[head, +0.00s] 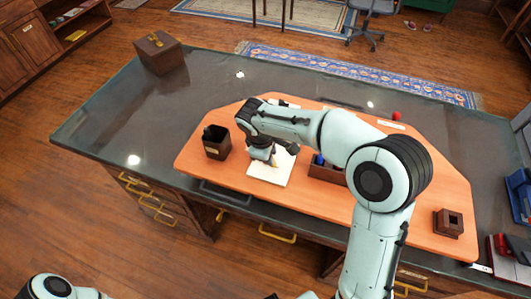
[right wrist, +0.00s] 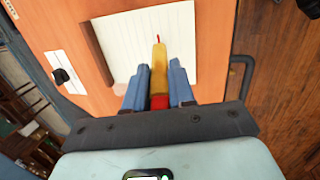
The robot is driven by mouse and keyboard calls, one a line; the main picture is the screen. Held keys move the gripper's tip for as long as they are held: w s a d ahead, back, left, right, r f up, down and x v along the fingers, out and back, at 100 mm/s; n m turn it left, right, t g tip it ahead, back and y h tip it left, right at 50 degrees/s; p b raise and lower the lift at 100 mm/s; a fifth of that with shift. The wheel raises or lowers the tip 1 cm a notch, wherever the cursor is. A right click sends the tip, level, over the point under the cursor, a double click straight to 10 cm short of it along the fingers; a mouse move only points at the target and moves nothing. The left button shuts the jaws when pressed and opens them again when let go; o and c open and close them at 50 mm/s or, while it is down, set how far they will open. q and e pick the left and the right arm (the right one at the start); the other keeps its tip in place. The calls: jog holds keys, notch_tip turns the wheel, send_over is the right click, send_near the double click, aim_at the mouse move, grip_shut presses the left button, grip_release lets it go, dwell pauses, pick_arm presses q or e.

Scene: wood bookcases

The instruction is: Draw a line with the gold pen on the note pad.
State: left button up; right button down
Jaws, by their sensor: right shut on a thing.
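The white note pad (head: 266,178) lies on the orange desk mat and also fills the middle of the right wrist view (right wrist: 118,35). My right gripper (head: 265,155) is above the pad, shut on the gold pen (right wrist: 157,68); its fingers also show in the right wrist view (right wrist: 160,88). The pen has a gold body and a red part between the fingers. A short thin red mark (right wrist: 158,38) shows at the pen's far end; I cannot tell whether it is the tip or ink. My left gripper is out of view; only part of its arm shows.
A dark pen cup (head: 217,150) stands left of the pad. A brown tray (head: 326,174) with blue items is right of it, partly behind my right arm. A small dark box (head: 448,224) sits at the mat's right.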

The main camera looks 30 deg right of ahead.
jog(key=shift+s+d, duration=0.25)
jog(key=shift+s+d, duration=0.25)
jog(key=shift+s, duration=0.15)
jog(key=shift+w+a, duration=0.5)
jog(key=shift+w, duration=0.15)
jog(key=shift+w+a+p, duration=0.35)
jog(key=shift+w+a, duration=0.05)
jog(key=shift+w, duration=0.1)
jog(key=shift+r, duration=0.1)
